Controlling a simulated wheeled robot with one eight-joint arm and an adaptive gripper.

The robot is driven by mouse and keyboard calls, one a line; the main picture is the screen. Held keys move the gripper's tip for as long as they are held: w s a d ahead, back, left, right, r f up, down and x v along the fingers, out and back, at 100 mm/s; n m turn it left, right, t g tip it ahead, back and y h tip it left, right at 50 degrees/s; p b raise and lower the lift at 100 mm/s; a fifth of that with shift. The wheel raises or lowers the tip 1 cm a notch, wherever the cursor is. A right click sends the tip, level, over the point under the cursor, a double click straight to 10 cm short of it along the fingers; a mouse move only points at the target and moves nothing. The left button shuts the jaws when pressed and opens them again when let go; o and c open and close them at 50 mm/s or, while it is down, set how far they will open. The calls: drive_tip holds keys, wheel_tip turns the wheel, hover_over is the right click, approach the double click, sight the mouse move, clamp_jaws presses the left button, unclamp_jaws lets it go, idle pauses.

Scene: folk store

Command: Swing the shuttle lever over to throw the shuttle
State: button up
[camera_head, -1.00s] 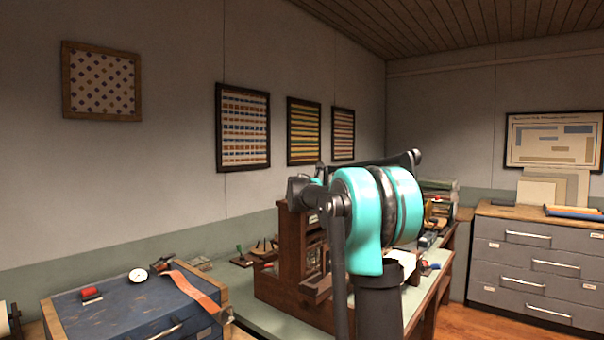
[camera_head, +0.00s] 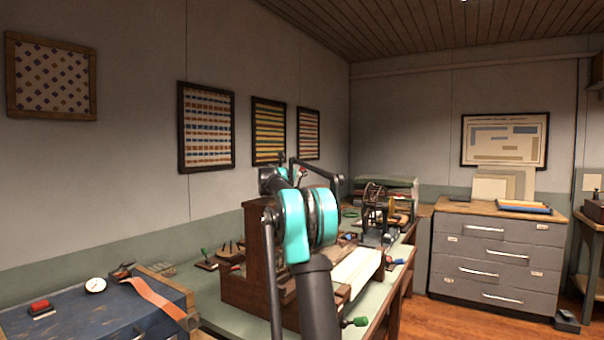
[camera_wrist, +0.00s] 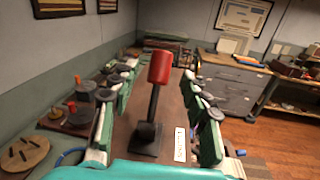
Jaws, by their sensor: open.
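A lever stands upright in the middle of the wrist view, with a red knob (camera_wrist: 160,67) on a dark stem and a square dark base. A small white label (camera_wrist: 180,144) is fixed beside its base; its text is too small to read. My gripper (camera_wrist: 158,76) is open, one finger at the left and one at the right of the lever. The fingers look apart from the knob. In the head view my teal and dark arm covers part of the wooden loom (camera_head: 255,245), and I cannot make out the fingers there.
Wooden bases with pegs and a red knob (camera_wrist: 70,106) lie left in the wrist view. A blue case (camera_head: 80,320) with a red strap and dial is at the lower left of the head view. Grey drawers (camera_head: 490,255) stand at the back right, with open floor before them.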

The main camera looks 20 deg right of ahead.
drive_tip(key=shift+x, duration=2.5)
clamp_jaws()
